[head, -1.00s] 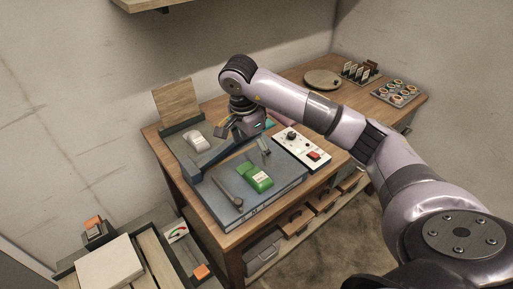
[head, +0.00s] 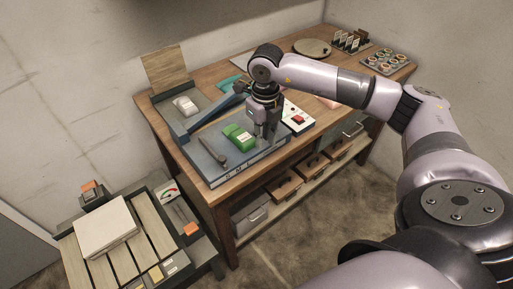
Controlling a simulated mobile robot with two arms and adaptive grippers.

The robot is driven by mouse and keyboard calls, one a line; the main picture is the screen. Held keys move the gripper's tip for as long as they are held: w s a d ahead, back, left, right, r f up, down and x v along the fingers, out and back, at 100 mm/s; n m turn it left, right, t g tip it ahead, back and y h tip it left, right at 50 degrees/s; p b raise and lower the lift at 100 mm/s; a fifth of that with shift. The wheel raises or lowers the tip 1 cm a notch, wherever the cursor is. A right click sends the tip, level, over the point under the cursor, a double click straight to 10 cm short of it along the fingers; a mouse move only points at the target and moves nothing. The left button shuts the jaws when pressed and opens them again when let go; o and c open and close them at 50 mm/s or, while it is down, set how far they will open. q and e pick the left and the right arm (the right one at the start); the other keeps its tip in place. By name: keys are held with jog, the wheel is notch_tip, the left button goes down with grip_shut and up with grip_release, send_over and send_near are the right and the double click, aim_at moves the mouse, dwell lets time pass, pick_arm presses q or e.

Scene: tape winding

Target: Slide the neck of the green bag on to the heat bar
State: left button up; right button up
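The green bag (head: 238,137) with a white label lies on the grey sealer plate (head: 222,170) on the wooden bench. My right gripper (head: 267,134) points down just to the right of the bag, over the plate's right part. It looks apart from the bag; its fingertips are small and dark, so I cannot tell whether they are open or shut. The heat bar is not clearly made out; a blue-grey bar (head: 205,119) runs along the back of the plate, and a dark lever (head: 214,153) lies at its left. My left gripper is not in view.
A white bag (head: 185,105) lies on a tray behind the plate. The control panel (head: 297,118) with a red switch is partly behind my gripper. A round board (head: 312,47) and a tray of round items (head: 386,61) stand at the far right. A scale (head: 105,228) stands lower left.

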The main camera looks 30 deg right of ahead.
aim_at(239, 135)
notch_tip(239, 135, down, 8)
jog(key=p, duration=0.3)
jog(key=shift+f, duration=0.25)
grip_shut()
jog(key=w, duration=0.2)
jog(key=shift+w+a+r+p, duration=0.1)
jog(key=shift+w+r+p, duration=0.05)
jog(key=shift+w+p, duration=0.2)
jog(key=shift+w, duration=0.7)
